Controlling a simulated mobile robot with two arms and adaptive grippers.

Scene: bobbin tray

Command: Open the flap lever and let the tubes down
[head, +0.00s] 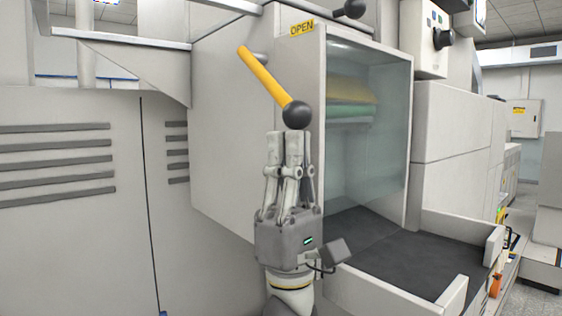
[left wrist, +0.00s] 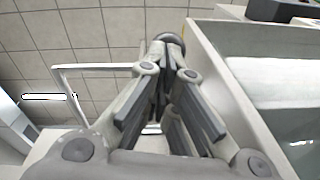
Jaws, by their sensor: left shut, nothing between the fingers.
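The flap lever (head: 265,77) is a yellow bar with a black ball knob (head: 296,115) at its lower right end, on the pale machine's side. My left gripper (head: 289,135) points up with its fingers shut and empty, the tips just below the knob. I cannot tell whether they touch it. In the left wrist view the closed fingers (left wrist: 165,62) partly cover the dark round knob (left wrist: 171,41). The tubes (head: 350,100), yellowish and green, lie stacked high behind the clear pane. My right gripper is not in view.
A yellow "OPEN" label (head: 301,27) sits above the lever. Below the glazed chamber is a dark-floored tray (head: 440,252) with pale low walls; its floor is empty where I see it. A vented cabinet (head: 60,215) stands at the left.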

